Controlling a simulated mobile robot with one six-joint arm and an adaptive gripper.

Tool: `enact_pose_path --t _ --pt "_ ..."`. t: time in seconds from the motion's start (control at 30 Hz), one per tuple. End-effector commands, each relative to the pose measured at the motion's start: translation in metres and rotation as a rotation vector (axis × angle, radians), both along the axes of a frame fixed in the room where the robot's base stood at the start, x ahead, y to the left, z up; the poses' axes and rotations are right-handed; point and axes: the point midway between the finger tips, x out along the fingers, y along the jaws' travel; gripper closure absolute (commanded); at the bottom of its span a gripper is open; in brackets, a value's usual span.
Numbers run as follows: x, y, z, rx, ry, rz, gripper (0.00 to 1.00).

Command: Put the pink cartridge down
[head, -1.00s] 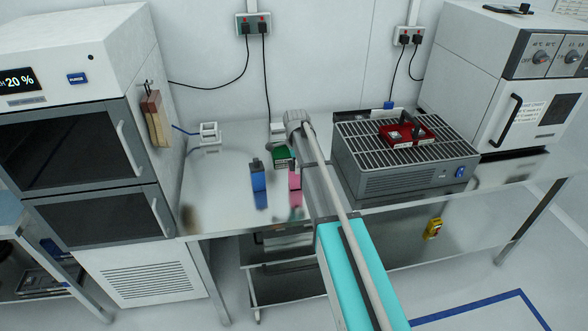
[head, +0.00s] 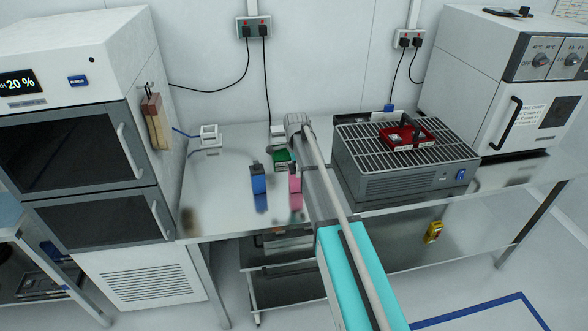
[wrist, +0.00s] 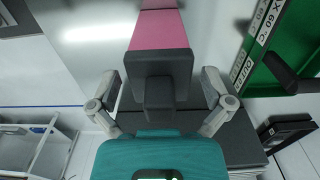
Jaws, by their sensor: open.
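The pink cartridge (head: 295,185) stands upright on the steel bench, beside the blue cartridge (head: 258,183) and partly hidden by my arm. In the wrist view the pink cartridge (wrist: 158,30) has a dark grey end towards me, between my fingers. My gripper (wrist: 160,85) is open, with a narrow gap between each finger and the dark end. In the head view my arm hides the fingers.
A green holder (head: 282,157) stands close behind the pink cartridge; its labelled wall (wrist: 252,48) is near my right finger in the wrist view. A grey slatted unit (head: 400,177) carrying a red tray (head: 422,142) stands to the right.

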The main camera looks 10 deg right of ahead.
Motion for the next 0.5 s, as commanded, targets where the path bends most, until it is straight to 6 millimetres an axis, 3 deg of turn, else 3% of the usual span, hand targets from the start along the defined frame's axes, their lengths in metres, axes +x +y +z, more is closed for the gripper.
enact_pose_path --t 0.5 --pt "0.000 0.000 0.020 0.000 0.000 0.000 0.00"
